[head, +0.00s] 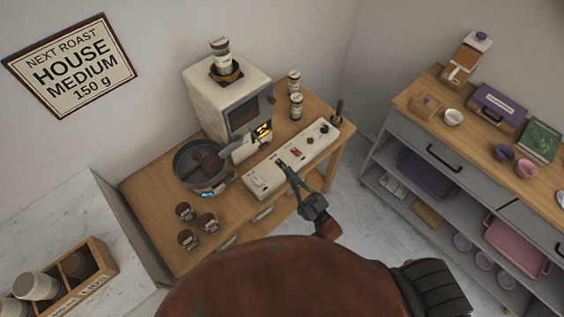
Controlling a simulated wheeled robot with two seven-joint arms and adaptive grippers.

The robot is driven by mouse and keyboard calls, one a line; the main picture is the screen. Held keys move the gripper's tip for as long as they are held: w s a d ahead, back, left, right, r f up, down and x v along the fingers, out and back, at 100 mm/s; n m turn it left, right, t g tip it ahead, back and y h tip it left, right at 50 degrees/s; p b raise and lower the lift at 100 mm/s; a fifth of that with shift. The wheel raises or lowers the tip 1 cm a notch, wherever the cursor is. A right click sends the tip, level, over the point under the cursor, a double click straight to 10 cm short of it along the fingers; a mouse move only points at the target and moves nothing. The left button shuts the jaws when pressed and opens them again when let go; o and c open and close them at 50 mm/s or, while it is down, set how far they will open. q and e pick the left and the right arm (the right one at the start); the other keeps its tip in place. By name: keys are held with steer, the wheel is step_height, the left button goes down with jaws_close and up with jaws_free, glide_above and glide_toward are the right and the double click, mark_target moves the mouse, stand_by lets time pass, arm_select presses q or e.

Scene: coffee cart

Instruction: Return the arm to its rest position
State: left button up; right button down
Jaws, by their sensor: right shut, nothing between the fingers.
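My right gripper (287,168) hangs over the front edge of the white control panel (262,181) on the wooden cart. It is shut and empty, with its fingertips close to the panel; I cannot tell whether they touch. The forearm behind it comes up from the bottom of the head view. A rust-brown rounded part of my own body fills the bottom middle. My left gripper is not in view.
A white roaster (202,99) stands behind the panel, with a dark round tray (178,165) at its left. Several small jars (188,240) stand front left. A grey shelf unit (409,140) is at right. Floor between cart and shelf is clear.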

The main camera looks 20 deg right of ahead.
steer(key=shift+s+d+f, duration=0.25)
steer(key=shift+s+f, duration=0.15)
steer(key=shift+s, duration=0.1)
